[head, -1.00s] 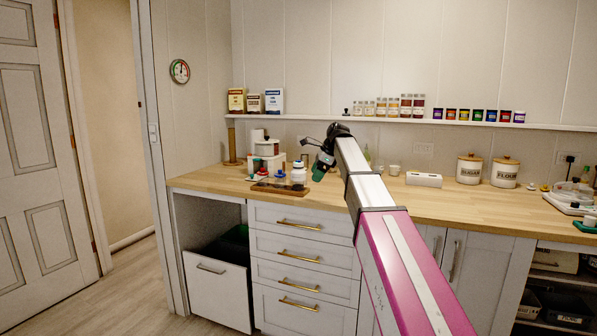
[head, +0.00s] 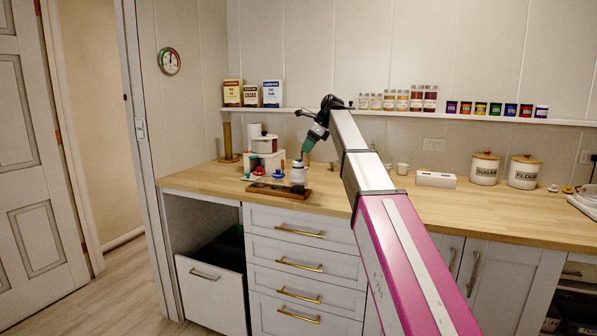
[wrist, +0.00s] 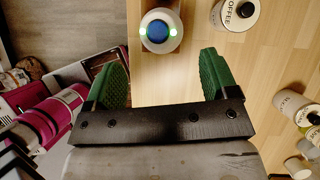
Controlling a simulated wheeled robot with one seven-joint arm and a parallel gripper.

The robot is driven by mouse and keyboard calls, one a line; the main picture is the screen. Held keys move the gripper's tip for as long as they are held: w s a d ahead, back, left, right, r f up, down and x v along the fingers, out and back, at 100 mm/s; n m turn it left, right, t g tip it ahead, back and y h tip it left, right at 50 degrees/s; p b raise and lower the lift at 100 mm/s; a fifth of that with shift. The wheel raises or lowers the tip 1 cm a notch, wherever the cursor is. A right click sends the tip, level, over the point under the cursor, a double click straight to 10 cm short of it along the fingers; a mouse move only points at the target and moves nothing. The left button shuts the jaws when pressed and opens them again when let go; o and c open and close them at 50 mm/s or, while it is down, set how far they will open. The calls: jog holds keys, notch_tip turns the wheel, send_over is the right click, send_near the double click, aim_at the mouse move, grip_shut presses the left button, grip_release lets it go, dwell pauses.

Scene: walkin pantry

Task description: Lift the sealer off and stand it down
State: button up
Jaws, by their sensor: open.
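A white jar with a blue top (head: 299,173) stands upright at the right part of a dark wooden board on the counter. In the wrist view the jar's round blue top (wrist: 157,32) shows from above, just beyond the fingertips and between their lines. The blue part appears to be the sealer; its exact shape is too small to tell. My gripper (head: 308,148) points down close above the jar in the head view. In the wrist view my gripper (wrist: 161,62) has its two green-padded fingers wide apart, with nothing between them.
The dark board (head: 270,189) also carries a small blue and white item (head: 278,176). Red and green-topped items and a white appliance (head: 264,145) stand behind it. A coffee canister (wrist: 235,12) is near the jar. Bare counter (head: 350,187) lies to the right. A shelf runs along the wall.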

aim_at(298, 161)
jog(key=x, duration=0.8)
jog(key=shift+s+a, duration=0.1)
jog(key=c, duration=1.2)
jog(key=shift+r, duration=0.6)
notch_tip(298, 161, up, 2)
jog(key=shift+r, duration=0.25)
jog(key=s+a+r, duration=0.8)
jog(key=r, duration=0.2)
jog(key=shift+a, duration=0.25)
